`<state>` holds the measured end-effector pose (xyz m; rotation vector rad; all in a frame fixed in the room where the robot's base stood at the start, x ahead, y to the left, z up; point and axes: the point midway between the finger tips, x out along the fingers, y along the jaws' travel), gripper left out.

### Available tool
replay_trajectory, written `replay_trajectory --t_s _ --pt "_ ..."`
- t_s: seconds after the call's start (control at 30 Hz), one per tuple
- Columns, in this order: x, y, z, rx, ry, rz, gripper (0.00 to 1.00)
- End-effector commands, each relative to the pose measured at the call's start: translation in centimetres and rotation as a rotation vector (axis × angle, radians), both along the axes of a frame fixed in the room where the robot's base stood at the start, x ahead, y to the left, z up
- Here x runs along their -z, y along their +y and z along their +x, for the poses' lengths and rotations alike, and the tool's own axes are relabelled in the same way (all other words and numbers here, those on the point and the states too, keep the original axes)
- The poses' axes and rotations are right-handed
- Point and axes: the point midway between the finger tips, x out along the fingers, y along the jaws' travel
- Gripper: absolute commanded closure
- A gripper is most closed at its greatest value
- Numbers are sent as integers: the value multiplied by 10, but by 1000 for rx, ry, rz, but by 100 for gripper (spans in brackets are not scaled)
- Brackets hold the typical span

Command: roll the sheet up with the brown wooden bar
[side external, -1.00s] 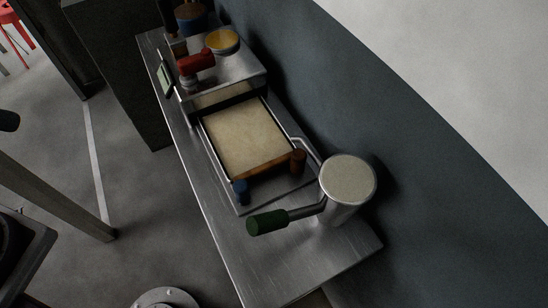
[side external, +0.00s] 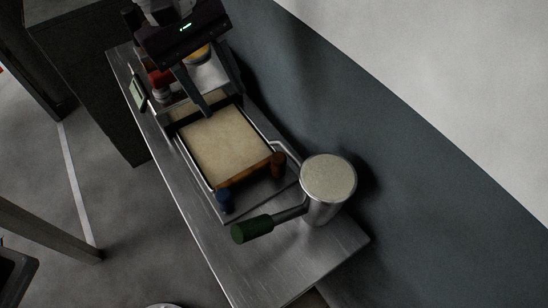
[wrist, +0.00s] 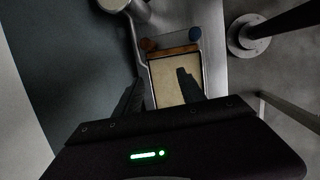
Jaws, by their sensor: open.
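The pale tan sheet (side external: 222,143) lies flat in a shallow metal tray on the steel counter; it also shows in the wrist view (wrist: 166,84). The brown wooden bar (side external: 243,171) lies across the sheet's near end in the side view. In the wrist view the bar (wrist: 173,51) is at the sheet's far end. My gripper (side external: 224,104) is open and empty, over the opposite end of the sheet from the bar. In the wrist view its fingers (wrist: 158,78) spread over the sheet, apart from the bar.
A blue knob (side external: 225,200) and a brown knob (side external: 278,163) stand by the bar's ends. A metal pot (side external: 328,180) with a green handle (side external: 252,229) stands beyond the tray. A dark wall runs along the counter's right side. My gripper partly hides a red-handled item (side external: 162,82).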

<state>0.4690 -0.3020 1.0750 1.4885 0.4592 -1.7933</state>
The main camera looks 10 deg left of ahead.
Motion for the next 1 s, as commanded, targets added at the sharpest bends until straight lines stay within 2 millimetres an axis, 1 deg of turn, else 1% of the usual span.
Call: replay_trajectory --t_s 0.03,0.1,0.2,0.37,0.5,0.6,0.7,0.97,1.0 --pt "29 -25 2 -45 69 0 53" --pt "59 -51 2 -114 143 0 53" --pt "85 -72 0 -174 205 5 53" --pt "107 -83 -5 -197 229 9 53" --pt "133 -91 -11 -196 228 9 53" --pt "147 -97 -13 -196 226 9 53" --pt "156 -100 -15 -196 225 7 53" --pt "157 -100 -15 -195 224 7 53" --pt "157 -100 -15 -196 223 7 61"
